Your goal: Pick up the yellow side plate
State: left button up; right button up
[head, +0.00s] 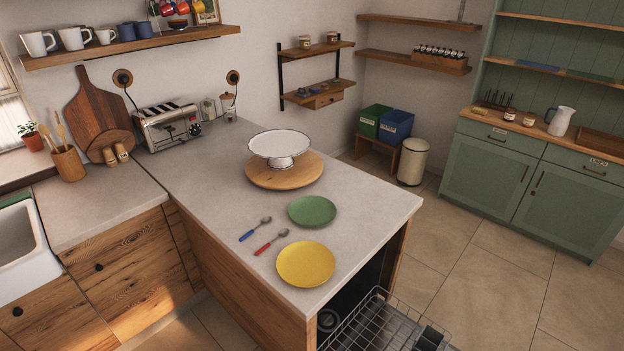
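The yellow side plate (306,264) lies flat on the grey counter (366,217), near its front end. A green plate (312,211) lies just behind it, apart from it. A red-handled spoon (271,242) and a blue-handled spoon (255,229) lie to the left of the plates. Neither of my grippers shows in the head view, and nothing is touching the yellow plate.
A white cake stand (280,147) stands on a round wooden board (284,173) behind the plates. A pulled-out dishwasher rack (382,326) juts out below the counter's front end. Open tiled floor (480,265) lies to the right, before a green cabinet (540,180).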

aim_at(304, 264)
jog(key=l+z, duration=0.15)
jog(key=z, duration=0.25)
jog(key=k+l+z, duration=0.1)
jog(key=z, duration=0.3)
jog(key=k+l+z, duration=0.15)
jog(key=k, duration=0.5)
